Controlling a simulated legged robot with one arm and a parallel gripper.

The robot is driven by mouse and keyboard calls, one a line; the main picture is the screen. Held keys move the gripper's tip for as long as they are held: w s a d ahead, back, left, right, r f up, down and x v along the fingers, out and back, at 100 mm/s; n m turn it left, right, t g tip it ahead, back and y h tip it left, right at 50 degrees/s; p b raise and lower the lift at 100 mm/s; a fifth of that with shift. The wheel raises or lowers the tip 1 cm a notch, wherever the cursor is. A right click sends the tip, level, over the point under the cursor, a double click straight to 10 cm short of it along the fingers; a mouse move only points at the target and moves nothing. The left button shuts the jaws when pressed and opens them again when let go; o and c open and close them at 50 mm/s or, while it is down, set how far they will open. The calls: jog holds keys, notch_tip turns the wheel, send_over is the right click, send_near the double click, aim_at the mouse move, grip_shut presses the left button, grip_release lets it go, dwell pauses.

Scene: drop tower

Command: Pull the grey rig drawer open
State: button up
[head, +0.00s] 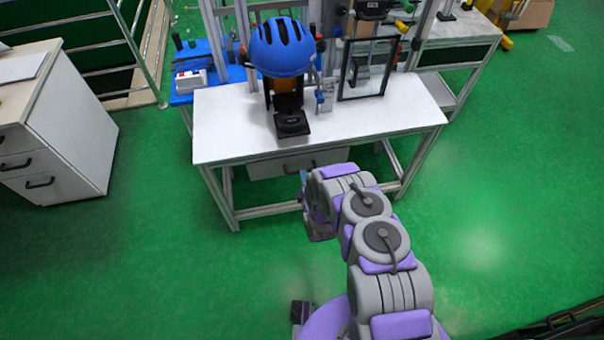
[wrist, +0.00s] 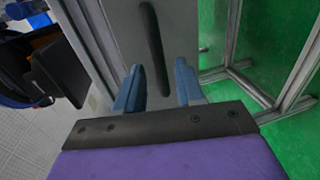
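The grey drawer (head: 270,168) hangs under the white bench top in the head view; its front looks closed, though my arm hides part of it. In the wrist view the drawer front (wrist: 185,30) fills the upper middle, with a long dark bar handle (wrist: 151,40) on it. My gripper (wrist: 158,82) is open, its two blue fingers apart and empty. The near end of the handle shows between the fingers, with a gap on each side. I cannot tell whether the fingertips reach past the bar in depth. In the head view my gripper is mostly hidden by my arm.
The white bench (head: 380,122) carries a blue helmet (head: 282,48) on a rig and a dark frame (head: 366,68). Its metal legs (head: 222,198) flank the drawer. A white cabinet (head: 60,150) stands at the left. The green floor (head: 500,210) at the right is clear.

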jog(key=shift+b+x, duration=0.5)
jog(key=shift+x, duration=1.95)
grip_shut()
jog(key=shift+s, duration=0.1)
